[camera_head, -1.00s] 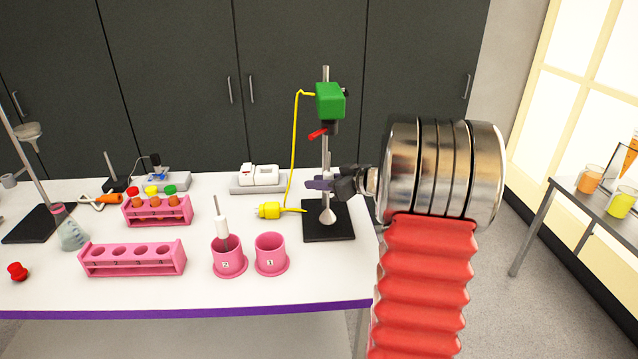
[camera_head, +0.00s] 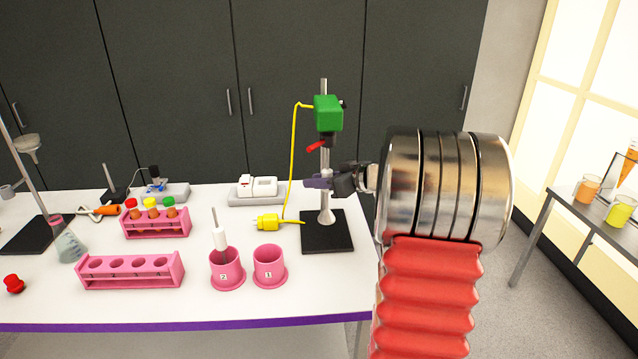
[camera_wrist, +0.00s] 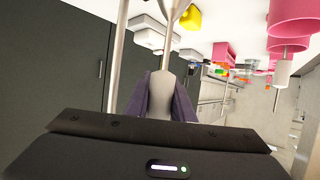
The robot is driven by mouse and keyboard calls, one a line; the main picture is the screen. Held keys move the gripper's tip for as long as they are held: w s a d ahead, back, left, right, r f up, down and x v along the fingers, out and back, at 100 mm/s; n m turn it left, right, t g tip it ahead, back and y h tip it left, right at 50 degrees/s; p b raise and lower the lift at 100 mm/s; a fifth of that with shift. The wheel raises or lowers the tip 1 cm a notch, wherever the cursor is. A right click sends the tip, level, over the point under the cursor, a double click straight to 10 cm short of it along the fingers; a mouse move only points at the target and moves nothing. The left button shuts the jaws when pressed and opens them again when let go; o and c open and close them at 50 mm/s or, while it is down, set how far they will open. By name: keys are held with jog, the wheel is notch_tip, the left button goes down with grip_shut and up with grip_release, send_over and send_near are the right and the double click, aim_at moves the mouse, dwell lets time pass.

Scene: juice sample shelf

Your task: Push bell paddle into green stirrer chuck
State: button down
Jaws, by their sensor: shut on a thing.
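The green stirrer (camera_head: 328,113) is clamped on an upright rod, with its dark chuck (camera_head: 328,139) underneath and a red lever (camera_head: 315,147) beside the chuck. My gripper (camera_head: 318,183) is below the chuck, shut on the bell paddle, whose pale bell (camera_head: 326,216) hangs below the fingers, above the black stand base (camera_head: 327,238). The paddle looks upright. Its shaft overlaps the rod, so I cannot tell whether its top touches or enters the chuck. In the wrist view the purple fingers (camera_wrist: 160,98) flank the grey paddle (camera_wrist: 163,88).
A yellow plug (camera_head: 267,222) with its cable lies left of the base. Pink holders (camera_head: 269,268) (camera_head: 227,272) stand in front, one with a white-handled tool (camera_head: 220,238). Pink racks (camera_head: 132,272) are further left. A white device (camera_head: 258,190) sits behind.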

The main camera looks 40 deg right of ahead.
jog(key=shift+r, duration=2.2)
dwell(1.8)
jog(key=c, duration=1.5)
grip_release()
jog(key=shift+o, duration=0.2)
jog(key=shift+s, duration=0.1)
jog(key=v, duration=1.3)
jog(key=shift+s, duration=0.25)
